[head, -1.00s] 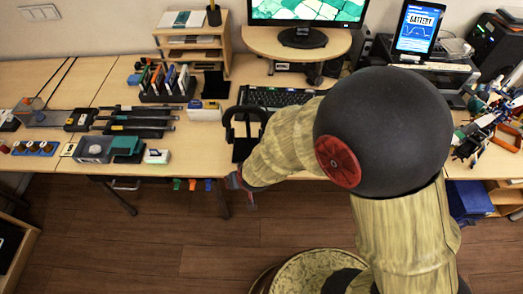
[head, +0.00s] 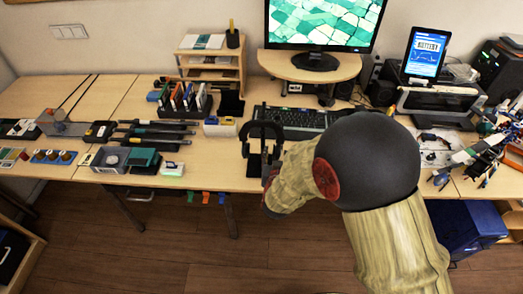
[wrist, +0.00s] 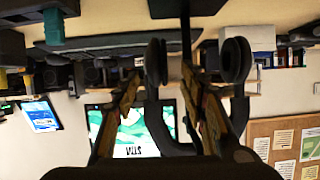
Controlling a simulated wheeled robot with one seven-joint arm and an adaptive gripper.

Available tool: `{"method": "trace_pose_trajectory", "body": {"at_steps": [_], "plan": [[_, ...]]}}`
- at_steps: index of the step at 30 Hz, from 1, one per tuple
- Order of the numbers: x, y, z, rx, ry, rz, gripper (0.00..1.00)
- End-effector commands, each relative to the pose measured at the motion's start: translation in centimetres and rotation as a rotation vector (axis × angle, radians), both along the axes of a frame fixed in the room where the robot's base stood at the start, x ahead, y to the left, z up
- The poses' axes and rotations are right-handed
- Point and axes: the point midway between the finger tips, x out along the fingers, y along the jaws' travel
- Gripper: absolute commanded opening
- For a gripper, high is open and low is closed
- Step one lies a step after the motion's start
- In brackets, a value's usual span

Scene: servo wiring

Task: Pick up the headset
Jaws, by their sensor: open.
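The headset (head: 263,127) is black and hangs on a dark stand at the table's front, before the keyboard. In the wrist view, which is upside down, its two round ear cups show, one of them the right cup (wrist: 235,60), with the band curving nearer the camera. My gripper (wrist: 162,76) is open in the wrist view, its two fingers spread close to the headset. Contact between fingers and headset cannot be told. In the head view my arm hides most of the gripper, just in front of the stand.
The keyboard (head: 290,120) lies right behind the headset, with the monitor (head: 322,22) on a riser behind it. A rack of coloured cases (head: 185,100) and dark tools (head: 150,135) lie to the left. A tablet (head: 425,53) stands at the right. The floor in front is clear.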

Motion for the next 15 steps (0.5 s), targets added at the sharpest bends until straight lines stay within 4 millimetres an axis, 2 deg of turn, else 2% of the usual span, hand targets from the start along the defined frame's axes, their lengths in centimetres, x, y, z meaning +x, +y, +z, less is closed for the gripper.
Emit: {"method": "trace_pose_trajectory", "body": {"at_steps": [9,15], "plan": [[3.8,-0.4,-2.1,0.000,0.000,0.000,0.42],[4.1,-0.4,-2.0,-0.001,0.000,0.001,0.42]]}}
